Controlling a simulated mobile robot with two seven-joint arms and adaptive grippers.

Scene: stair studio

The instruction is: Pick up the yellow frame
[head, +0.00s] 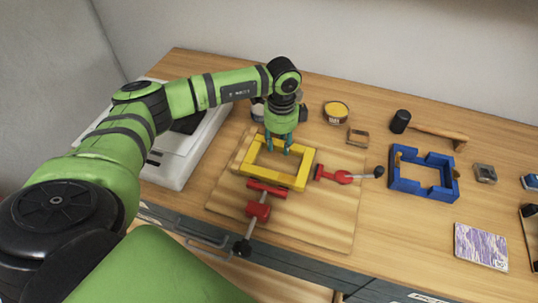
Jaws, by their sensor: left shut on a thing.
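The yellow frame (274,179) is a square, open-centred piece on a wooden board on the workbench. My left gripper (276,150) points down at the frame's far side and is shut on that bar. The frame looks flat at about board height; I cannot tell whether it touches the board. My right gripper is not in view.
Red clamps (258,211) and (343,177) sit at the frame's near and right sides. A blue frame (408,187) lies to the right.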

